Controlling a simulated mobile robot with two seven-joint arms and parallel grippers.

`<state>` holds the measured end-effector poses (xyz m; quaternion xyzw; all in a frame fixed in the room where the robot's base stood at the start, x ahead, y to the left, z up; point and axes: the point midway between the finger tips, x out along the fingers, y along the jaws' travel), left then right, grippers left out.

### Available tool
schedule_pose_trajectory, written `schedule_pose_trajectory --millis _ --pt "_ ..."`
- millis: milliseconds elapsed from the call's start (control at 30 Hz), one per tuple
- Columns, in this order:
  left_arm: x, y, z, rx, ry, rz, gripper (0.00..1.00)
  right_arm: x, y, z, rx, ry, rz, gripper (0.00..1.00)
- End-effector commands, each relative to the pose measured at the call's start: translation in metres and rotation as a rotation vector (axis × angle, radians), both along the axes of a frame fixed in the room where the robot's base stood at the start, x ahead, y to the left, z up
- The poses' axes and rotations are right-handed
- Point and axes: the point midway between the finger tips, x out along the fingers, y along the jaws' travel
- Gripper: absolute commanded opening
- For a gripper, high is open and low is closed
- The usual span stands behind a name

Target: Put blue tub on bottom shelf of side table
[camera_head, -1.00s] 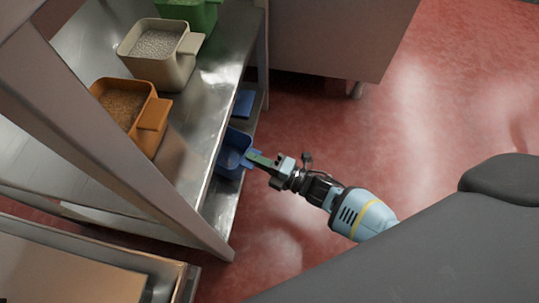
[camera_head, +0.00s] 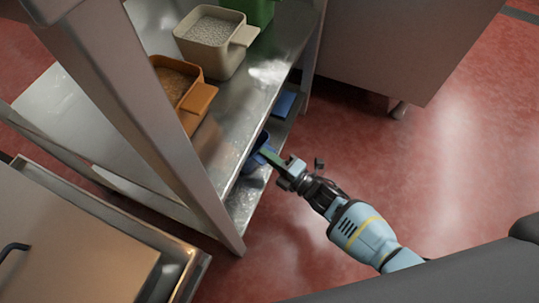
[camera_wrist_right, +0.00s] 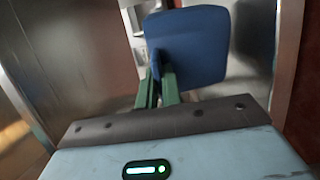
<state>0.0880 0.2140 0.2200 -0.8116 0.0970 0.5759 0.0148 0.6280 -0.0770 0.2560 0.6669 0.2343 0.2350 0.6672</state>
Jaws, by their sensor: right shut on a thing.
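The blue tub (camera_head: 257,152) is between the top and the bottom shelf (camera_head: 243,207) of the metal side table (camera_head: 245,95). The table top hides part of it. I cannot tell whether it touches the bottom shelf. My right gripper (camera_head: 269,157) reaches in from the open side, its green fingers shut on the tub's near edge. In the right wrist view, the green fingers (camera_wrist_right: 160,85) are against a blue surface of the tub (camera_wrist_right: 200,45). My left gripper is not in view.
An orange tub (camera_head: 197,102), a beige tub (camera_head: 212,45) and a green tub (camera_head: 260,10) stand on the table top. Another blue object (camera_head: 284,103) lies farther back on the bottom shelf. A table leg (camera_head: 160,125) stands in front. Red floor (camera_head: 420,170) is clear at right.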

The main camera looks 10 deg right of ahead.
Motion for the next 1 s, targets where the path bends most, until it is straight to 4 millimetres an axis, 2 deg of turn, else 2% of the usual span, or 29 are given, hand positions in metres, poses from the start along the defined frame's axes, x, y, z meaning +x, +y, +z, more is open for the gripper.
schedule_pose_trajectory --millis 933,967,1000 --pt "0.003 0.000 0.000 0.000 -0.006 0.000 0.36 0.001 0.000 -0.024 0.001 -0.001 0.000 0.00" --pt "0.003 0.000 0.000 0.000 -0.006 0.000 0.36 0.001 0.000 -0.024 0.001 -0.001 0.000 0.09" --pt "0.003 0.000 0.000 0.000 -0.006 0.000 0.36 0.001 0.000 -0.024 0.000 -0.001 0.000 0.15"
